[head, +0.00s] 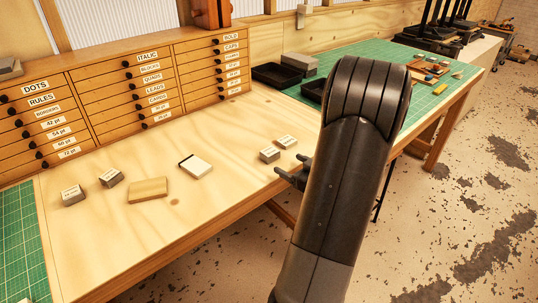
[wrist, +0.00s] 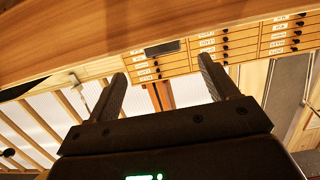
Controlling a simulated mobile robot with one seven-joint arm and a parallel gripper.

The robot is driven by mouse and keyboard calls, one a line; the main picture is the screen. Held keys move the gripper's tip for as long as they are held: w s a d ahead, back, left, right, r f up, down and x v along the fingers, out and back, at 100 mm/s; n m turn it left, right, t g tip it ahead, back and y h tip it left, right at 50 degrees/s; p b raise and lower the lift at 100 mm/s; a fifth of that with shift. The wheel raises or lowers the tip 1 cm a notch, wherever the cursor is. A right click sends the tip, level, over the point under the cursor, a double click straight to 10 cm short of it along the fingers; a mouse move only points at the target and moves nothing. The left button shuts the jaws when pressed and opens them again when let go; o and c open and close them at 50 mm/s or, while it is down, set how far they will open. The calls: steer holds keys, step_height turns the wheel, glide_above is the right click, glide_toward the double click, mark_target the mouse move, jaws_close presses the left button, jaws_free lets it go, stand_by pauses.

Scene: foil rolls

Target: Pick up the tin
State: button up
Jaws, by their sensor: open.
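Several small grey boxes with white labels lie on the pale wooden bench top (head: 105,240); I cannot tell which is the tin. Two are at the left, a left box (head: 73,196) and its neighbour (head: 111,178). Two more are at the right, a nearer box (head: 270,155) and a farther one (head: 287,142). My gripper (head: 291,177) is by the bench's front edge, just nearer than the right pair, partly hidden by my arm. In the wrist view my gripper (wrist: 162,73) is open with nothing between its fingers. A dark grey block (wrist: 162,49) shows beyond the fingertips.
A wooden block (head: 147,190) and a white pad with a dark edge (head: 196,167) lie mid-bench. A labelled drawer cabinet (head: 120,88) stands along the back. Black trays (head: 277,76) and a green mat (head: 345,62) are at the right. Bare bench lies between the pad and right boxes.

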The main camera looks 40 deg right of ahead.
mark_target(275, 156)
steer(key=w, duration=0.3)
steer(key=w+f, duration=0.1)
steer(key=w, duration=0.6)
steer(key=shift+w+a+f, duration=0.15)
steer(key=shift+w+f, duration=0.1)
steer(key=shift+w, duration=0.05)
steer(key=shift+c, duration=0.5)
steer(key=c, duration=1)
